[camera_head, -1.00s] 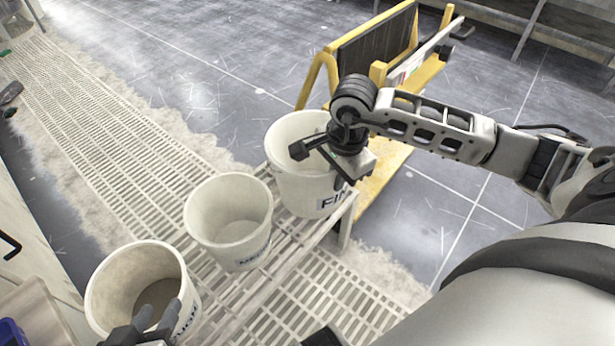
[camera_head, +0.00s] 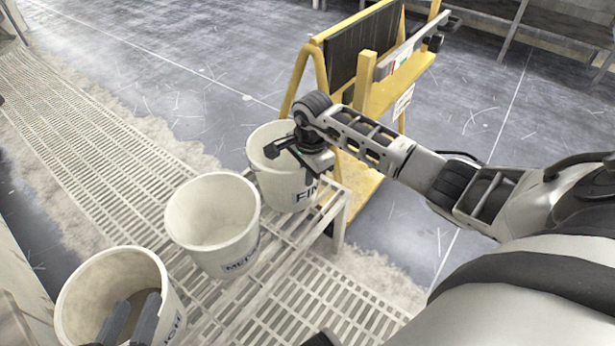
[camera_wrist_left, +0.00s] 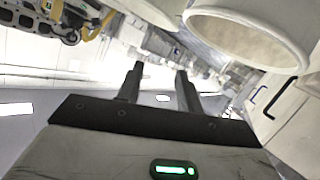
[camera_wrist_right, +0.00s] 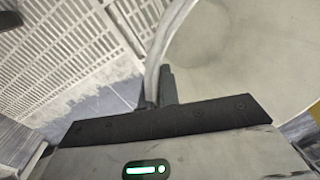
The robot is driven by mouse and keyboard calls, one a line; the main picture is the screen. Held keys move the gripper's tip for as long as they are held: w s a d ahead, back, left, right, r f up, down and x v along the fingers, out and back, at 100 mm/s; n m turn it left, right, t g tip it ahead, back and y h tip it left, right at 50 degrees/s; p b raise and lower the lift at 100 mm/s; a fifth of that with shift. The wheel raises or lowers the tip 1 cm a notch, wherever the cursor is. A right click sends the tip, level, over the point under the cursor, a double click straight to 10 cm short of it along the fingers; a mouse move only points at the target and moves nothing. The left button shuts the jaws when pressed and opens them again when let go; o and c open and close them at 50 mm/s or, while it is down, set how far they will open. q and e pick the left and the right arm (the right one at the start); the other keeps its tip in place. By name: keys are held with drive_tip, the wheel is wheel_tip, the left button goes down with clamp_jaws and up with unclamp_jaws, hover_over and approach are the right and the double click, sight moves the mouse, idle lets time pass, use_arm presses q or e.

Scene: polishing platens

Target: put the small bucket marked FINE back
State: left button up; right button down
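The white bucket marked FINE (camera_head: 284,188) is upright at the far end of a row of three, over the slatted rack. Its label is partly cut off by my arm. My right gripper (camera_head: 288,155) is at its rim; in the right wrist view the two fingers (camera_wrist_right: 160,88) pinch the bucket wall (camera_wrist_right: 172,45) between them. I cannot tell whether its base touches the slats. My left gripper (camera_head: 130,318) is empty with its fingers apart, in front of the nearest bucket; the fingers also show in the left wrist view (camera_wrist_left: 160,85).
The bucket marked MEDIUM (camera_head: 212,225) stands beside FINE, and a third bucket (camera_head: 85,290), its label ending in UGH, is nearest. The slatted rack (camera_head: 300,285) runs beneath. A yellow frame (camera_head: 372,160) with a dark panel stands just behind FINE.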

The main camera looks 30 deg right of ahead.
use_arm(q)
drive_tip(key=shift+r, duration=0.15)
use_arm(e)
drive_tip(key=shift+r, duration=0.15)
drive_tip(key=c, duration=2.1)
unclamp_jaws()
drive_tip(key=shift+f, duration=0.25)
drive_tip(key=o, duration=0.5)
drive_tip(key=shift+c, duration=0.2)
use_arm(q)
drive_tip(key=shift+w+r, duration=0.15)
drive_tip(key=shift+w, duration=0.1)
use_arm(e)
drive_tip(key=shift+r, duration=0.1)
